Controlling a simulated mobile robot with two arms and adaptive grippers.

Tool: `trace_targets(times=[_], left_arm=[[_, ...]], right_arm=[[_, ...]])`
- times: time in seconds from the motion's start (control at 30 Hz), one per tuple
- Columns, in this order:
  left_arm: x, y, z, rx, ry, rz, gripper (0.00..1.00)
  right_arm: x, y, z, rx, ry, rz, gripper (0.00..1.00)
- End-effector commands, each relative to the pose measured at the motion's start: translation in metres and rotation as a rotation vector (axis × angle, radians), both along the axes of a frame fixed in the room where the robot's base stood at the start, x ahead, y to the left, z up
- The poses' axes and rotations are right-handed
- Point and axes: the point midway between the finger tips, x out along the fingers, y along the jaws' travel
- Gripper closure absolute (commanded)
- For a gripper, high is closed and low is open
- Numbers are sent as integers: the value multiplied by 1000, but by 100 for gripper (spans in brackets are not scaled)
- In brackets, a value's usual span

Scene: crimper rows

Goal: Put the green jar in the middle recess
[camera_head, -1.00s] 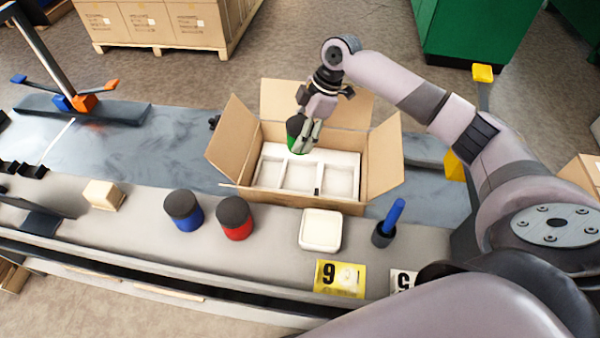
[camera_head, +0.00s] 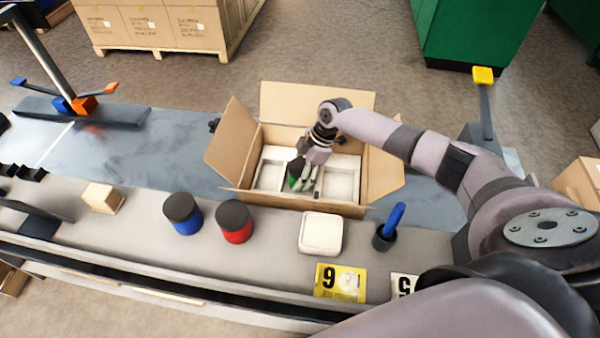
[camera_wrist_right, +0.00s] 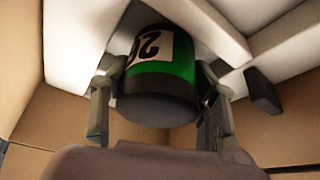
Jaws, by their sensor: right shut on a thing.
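The green jar (camera_head: 294,170) has a dark lid and sits between the fingers of my right gripper (camera_head: 303,183), inside the open cardboard box (camera_head: 235,140). In the right wrist view the jar (camera_wrist_right: 165,72) shows a green band and a pale label with dark digits. The fingers (camera_wrist_right: 160,112) are shut on its sides. The white insert (camera_head: 340,178) in the box has recesses in a row. The jar is over or in the middle recess, which the gripper and jar mostly cover. I cannot tell whether the jar touches its floor. My left gripper is not in view.
A blue jar (camera_head: 184,213) and a red jar (camera_head: 235,221) with dark lids stand on the near bench. A white square dish (camera_head: 320,232), a dark cup with a blue handle (camera_head: 390,228) and a yellow number card (camera_head: 340,282) are also there. The box flaps stand open around the insert.

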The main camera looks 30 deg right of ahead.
Motion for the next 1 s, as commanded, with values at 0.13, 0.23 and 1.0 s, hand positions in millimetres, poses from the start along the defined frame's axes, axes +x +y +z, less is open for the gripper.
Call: trace_targets(times=[0.13,0.23,1.0], left_arm=[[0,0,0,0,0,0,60],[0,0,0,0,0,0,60],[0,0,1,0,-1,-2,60]], right_arm=[[1,1,2,2,-4,0,100],[1,1,1,2,-3,0,100],[0,-1,3,0,-1,1,26]])
